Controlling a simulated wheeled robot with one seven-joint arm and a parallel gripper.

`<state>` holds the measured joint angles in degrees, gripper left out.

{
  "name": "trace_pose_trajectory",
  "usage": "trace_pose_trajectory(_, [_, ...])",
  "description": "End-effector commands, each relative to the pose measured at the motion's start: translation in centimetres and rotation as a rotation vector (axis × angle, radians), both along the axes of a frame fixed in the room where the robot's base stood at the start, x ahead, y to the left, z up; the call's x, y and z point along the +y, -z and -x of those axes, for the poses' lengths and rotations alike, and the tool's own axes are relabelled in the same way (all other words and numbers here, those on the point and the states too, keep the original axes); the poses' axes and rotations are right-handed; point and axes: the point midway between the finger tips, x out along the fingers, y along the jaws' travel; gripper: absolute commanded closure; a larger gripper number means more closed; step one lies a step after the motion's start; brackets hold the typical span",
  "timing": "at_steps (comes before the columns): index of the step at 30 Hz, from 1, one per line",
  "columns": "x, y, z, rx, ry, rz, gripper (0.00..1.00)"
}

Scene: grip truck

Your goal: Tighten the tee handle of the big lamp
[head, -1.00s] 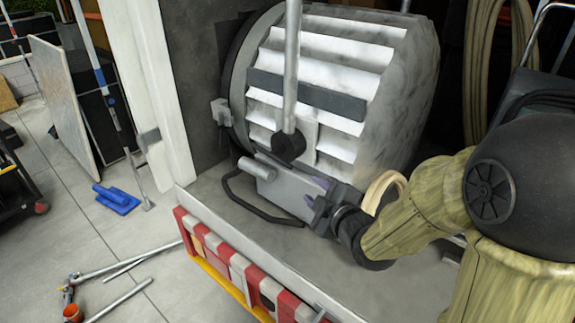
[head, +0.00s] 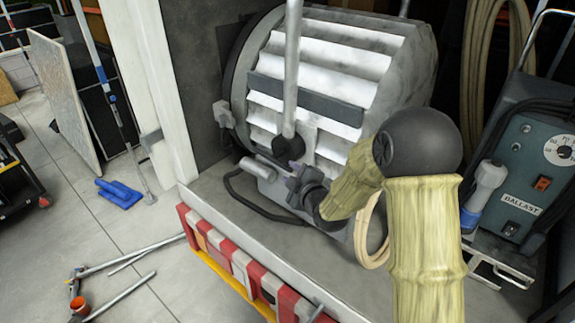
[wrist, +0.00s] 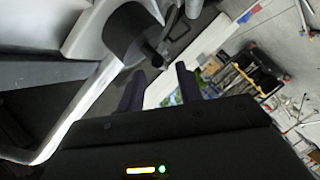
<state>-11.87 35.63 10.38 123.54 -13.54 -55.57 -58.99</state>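The big lamp (head: 330,75) is a large silver housing with white louvres, standing on the truck bed. A metal yoke tube (head: 292,70) runs down to a black round clamp (head: 287,150) on its side. In the wrist view the clamp is a dark drum (wrist: 128,30) with a short dark stub (wrist: 155,56) sticking out, which seems to be the tee handle. My gripper (head: 293,177) is close below the clamp. In the wrist view my gripper (wrist: 160,74) is open, its fingertips apart and just short of the stub. I cannot tell whether they touch it.
A grey cylinder (head: 256,168) and a black cable loop (head: 240,195) lie left of my gripper. The bed has a red-and-white edge (head: 235,262). A ballast box (head: 530,165) stands at the right. Metal poles (head: 118,290) lie on the floor.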

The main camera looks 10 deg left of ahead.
Motion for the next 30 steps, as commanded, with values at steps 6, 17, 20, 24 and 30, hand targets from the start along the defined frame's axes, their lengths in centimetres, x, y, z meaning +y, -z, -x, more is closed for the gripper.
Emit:
trace_pose_trajectory(6, [1.4, 0.4, -2.1, 0.0, -0.001, 0.001, 0.65])
trace_pose_trajectory(17, [1.7, 0.7, -2.6, -0.001, 0.0, 0.001, 0.65])
trace_pose_trajectory(20, [1.7, 0.7, -2.6, -0.001, 0.0, 0.001, 0.79])
trace_pose_trajectory(24, [1.7, 0.7, -2.6, -0.001, 0.0, 0.001, 1.0])
trace_pose_trajectory(30, [1.7, 0.7, -2.6, -0.001, -0.001, 0.0, 1.0])
